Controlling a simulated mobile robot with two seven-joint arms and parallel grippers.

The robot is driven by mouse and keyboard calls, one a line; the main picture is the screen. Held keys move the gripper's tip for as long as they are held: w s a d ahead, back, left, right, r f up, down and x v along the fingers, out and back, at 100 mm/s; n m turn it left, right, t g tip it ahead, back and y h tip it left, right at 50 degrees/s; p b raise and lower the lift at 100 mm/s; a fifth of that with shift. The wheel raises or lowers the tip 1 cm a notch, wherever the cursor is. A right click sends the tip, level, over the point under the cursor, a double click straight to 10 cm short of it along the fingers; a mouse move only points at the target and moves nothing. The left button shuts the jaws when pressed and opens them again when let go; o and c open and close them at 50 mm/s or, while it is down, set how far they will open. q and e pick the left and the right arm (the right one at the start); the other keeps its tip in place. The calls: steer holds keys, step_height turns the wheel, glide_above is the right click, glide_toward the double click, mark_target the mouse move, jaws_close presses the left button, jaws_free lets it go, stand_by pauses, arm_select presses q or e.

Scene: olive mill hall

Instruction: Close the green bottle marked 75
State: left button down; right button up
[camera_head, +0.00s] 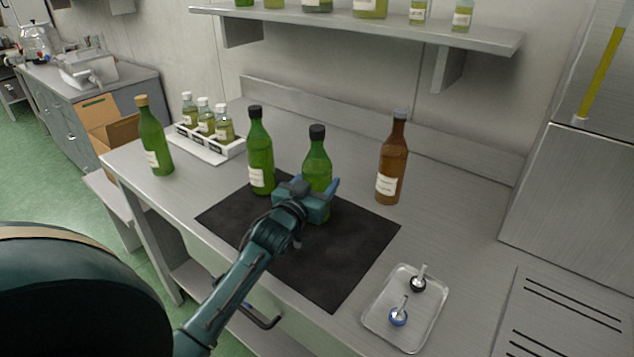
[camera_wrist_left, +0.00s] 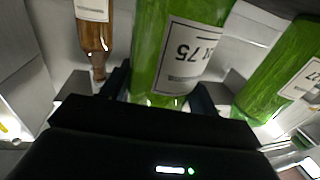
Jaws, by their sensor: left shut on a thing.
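The green bottle marked 75 (camera_head: 317,170) stands upright on the black mat (camera_head: 345,262), with a dark top on its neck. My left gripper (camera_head: 308,192) is shut around its body from the front and hides part of its lower half. In the left wrist view, which is upside down, the label of this bottle (camera_wrist_left: 180,50) reads 75 between the dark fingers. A second green bottle (camera_head: 260,155) with a dark top stands to its left at the mat's back edge. My right gripper is not in view.
A brown bottle (camera_head: 393,165) stands to the right behind the mat. At left stand a corked green bottle (camera_head: 155,140) and a white rack (camera_head: 205,150) of small bottles.

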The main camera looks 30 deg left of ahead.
arm_select(q)
steer(key=shift+c, duration=2)
jaws_free()
steer(key=shift+f, duration=0.1)
steer(key=shift+r, duration=0.2)
steer(key=s+d, duration=0.1)
steer(key=s, duration=1.1)
steer(key=shift+d+b, duration=0.2)
steer(key=shift+b, duration=0.25)
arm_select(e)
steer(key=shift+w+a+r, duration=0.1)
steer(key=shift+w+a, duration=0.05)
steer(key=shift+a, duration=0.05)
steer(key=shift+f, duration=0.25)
